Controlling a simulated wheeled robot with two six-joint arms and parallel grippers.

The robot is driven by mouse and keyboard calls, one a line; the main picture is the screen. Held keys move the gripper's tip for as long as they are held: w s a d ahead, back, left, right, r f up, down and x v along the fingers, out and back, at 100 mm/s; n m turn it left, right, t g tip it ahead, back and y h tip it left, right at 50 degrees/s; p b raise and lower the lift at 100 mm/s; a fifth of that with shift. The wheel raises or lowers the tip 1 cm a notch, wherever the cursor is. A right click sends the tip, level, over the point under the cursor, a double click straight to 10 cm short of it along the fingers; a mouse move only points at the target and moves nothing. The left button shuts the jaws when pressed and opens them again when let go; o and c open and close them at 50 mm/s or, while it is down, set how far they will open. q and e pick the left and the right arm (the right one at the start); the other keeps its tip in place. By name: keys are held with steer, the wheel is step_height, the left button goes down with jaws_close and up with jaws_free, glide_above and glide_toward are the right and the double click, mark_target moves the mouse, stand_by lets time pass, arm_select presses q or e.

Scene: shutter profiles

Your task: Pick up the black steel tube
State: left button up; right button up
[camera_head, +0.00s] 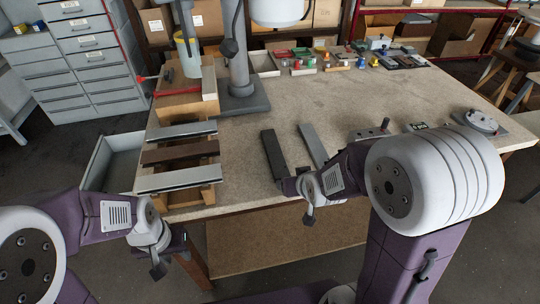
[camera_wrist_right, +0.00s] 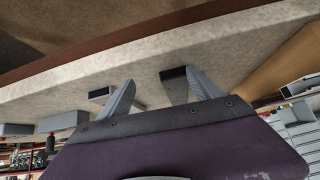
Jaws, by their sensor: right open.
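The black steel tube (camera_head: 272,152) lies flat on the workbench, left of a grey tube (camera_head: 312,144). Its near end meets my right gripper in the picture, so I cannot tell whether they touch. My right gripper (camera_head: 301,203) is at the bench's front edge, open and empty.
Several profiles (camera_head: 181,153) rest across wooden supports at the bench's left. A grey machine stand (camera_head: 242,103) stands behind them. Small trays (camera_head: 305,62) line the back edge. Metal parts (camera_head: 480,121) lie at the right. The bench top (camera_head: 350,95) is clear in the middle.

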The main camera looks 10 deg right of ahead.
mark_target(275, 152)
steer(key=w+a+t+b, duration=0.1)
steer(key=w, duration=0.1)
steer(key=w+a+t+b, duration=0.1)
steer(key=w+t+b, duration=0.1)
steer(key=w+a+t+b, duration=0.1)
steer(key=w, duration=0.1)
steer(key=shift+r+t, duration=0.1)
steer(key=shift+t, duration=0.3)
steer(key=shift+w+d+r, duration=0.15)
steer(key=shift+w+r, duration=0.1)
steer(key=shift+r, duration=0.05)
steer(key=shift+w+d+r+t, duration=0.1)
steer(key=shift+w+d+t, duration=0.1)
steer(key=shift+t, duration=0.1)
steer(key=x, duration=0.3)
steer(key=shift+w+a, duration=0.1)
steer(key=shift+a, duration=0.05)
steer(key=x, duration=0.5)
steer(key=shift+w+f, duration=0.25)
steer(key=shift+w, duration=0.05)
arm_select(q)
step_height(275, 152, down, 6)
steer(key=a, duration=0.1)
steer(key=shift+s+f, duration=0.15)
steer(key=shift+f, duration=0.05)
arm_select(e)
steer(key=shift+s, duration=0.1)
steer(key=shift+r, duration=0.1)
steer(key=c, duration=0.3)
jaws_close()
